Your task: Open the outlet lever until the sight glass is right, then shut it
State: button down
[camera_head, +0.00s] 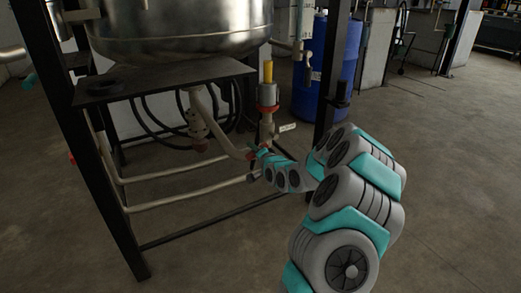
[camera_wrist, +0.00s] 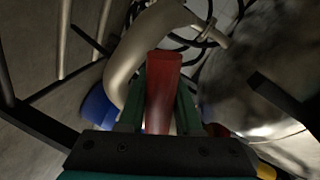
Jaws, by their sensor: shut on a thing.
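A red lever (camera_wrist: 162,88) stands between the two dark green fingers of my gripper (camera_wrist: 160,110) in the wrist view. The gripper is shut on it. In the head view my gripper (camera_head: 257,152) is at the pipework below the steel vessel, and its fingers and the lever are too small to tell apart clearly. A yellow upright tube (camera_head: 267,72) in a red and pale fitting (camera_head: 268,97) stands just above the gripper. I cannot tell whether this is the sight glass, or read a level.
The steel vessel (camera_head: 180,28) hangs in a black frame (camera_head: 85,150), above a dark plate (camera_head: 165,82). A curved pale pipe (camera_wrist: 135,50) passes close to my gripper. A blue drum (camera_head: 328,70) stands behind. The floor at right is clear.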

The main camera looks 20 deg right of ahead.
jog(key=shift+a+r+m+y+p, duration=0.2)
jog(key=shift+r+m+y+p, duration=0.1)
jog(key=shift+r+m, duration=0.65)
jog(key=shift+a+r+m+y+p, duration=0.2)
jog(key=shift+r+m+y+p, duration=0.1)
jog(key=shift+r+m, duration=0.6)
jog(key=c, duration=0.6)
grip_release()
jog(key=shift+s, duration=0.1)
jog(key=s+r+b, duration=0.1)
jog(key=s, duration=0.6)
jog(key=shift+s+d+r, duration=0.25)
jog(key=shift+d, duration=0.05)
